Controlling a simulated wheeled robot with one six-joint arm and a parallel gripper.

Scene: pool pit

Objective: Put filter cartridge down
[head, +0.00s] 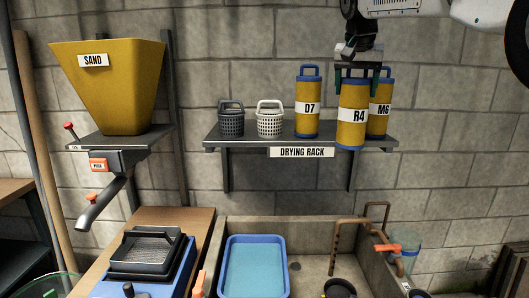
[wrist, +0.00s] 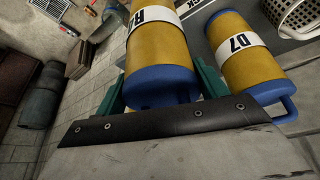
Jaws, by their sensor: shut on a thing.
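My gripper (head: 357,76) is shut on the top of a yellow filter cartridge labelled R4 (head: 352,128), which has blue end caps and hangs upright below it. In the wrist view the green fingers (wrist: 162,88) flank the blue cap of the same R4 cartridge (wrist: 158,50). The R4 cartridge overlaps the drying rack shelf (head: 285,143) at its right part, its lower end in front of the shelf's front edge. I cannot tell whether it touches the shelf. Cartridge D7 (head: 307,122) stands on the shelf to its left, and M6 (head: 381,88) stands behind it, partly hidden.
A dark basket (head: 231,122) and a white basket (head: 269,122) stand on the shelf's left. A yellow sand hopper (head: 108,90) hangs at left. Below are a blue tray (head: 252,265) in a sink, copper pipes (head: 337,235) and a bench (head: 180,222).

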